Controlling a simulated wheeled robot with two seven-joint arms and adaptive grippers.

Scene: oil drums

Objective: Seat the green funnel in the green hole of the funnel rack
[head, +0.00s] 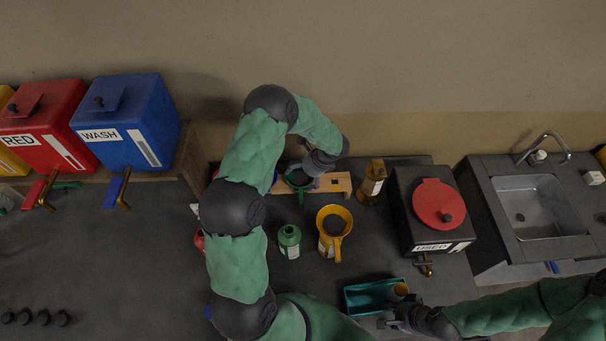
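The green funnel (299,181) shows as a dark green ring at the left part of the wooden funnel rack (338,183). Whether it is seated in a hole or held just above the rack, I cannot tell. The coloured hole marks are hidden or too small to read. My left gripper (306,169) reaches down from behind right to the funnel's rim. Its fingers are mostly hidden, so its grip is unclear. My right gripper (396,315) is far from the rack, at the right end of a teal tray, beside a small amber container (401,290); its fingers are unclear.
An amber bottle (372,181) stands right of the rack. The teal tray (366,298) lies at the front. A black USED tank (434,212) stands right.

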